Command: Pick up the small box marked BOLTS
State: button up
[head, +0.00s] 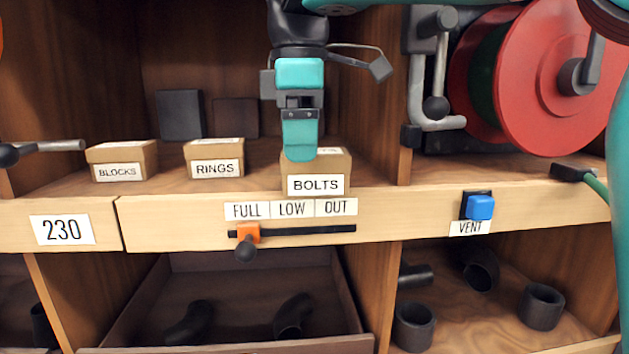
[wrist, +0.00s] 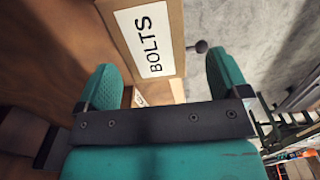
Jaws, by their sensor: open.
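The small cardboard box marked BOLTS (head: 316,185) stands on the wooden shelf near its front edge, label facing out. My gripper (head: 300,150) is in front of and above it in the head view, hiding part of its upper left. In the wrist view the BOLTS box (wrist: 150,40) shows beyond the fingertips, with its label turned sideways. The fingers of my gripper (wrist: 165,80) are apart, with nothing held between them. The box lies ahead of the gap, closer to the left finger. I cannot tell whether a finger touches the box.
Boxes marked RINGS (head: 214,158) and BLOCKS (head: 122,160) stand to the left on the shelf. Below the front edge is an orange slider (head: 248,234) under FULL, LOW and OUT labels. A blue VENT switch (head: 480,207) and a red reel (head: 555,80) are to the right.

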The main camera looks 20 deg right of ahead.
aim_at(303, 170)
jog(key=f+b, duration=0.4)
jog(key=f, duration=0.1)
jog(key=shift+w+d, duration=0.2)
jog(key=shift+d, duration=0.05)
jog(key=shift+r, duration=0.1)
jog(key=shift+c, duration=0.4)
jog(key=c, duration=1.1)
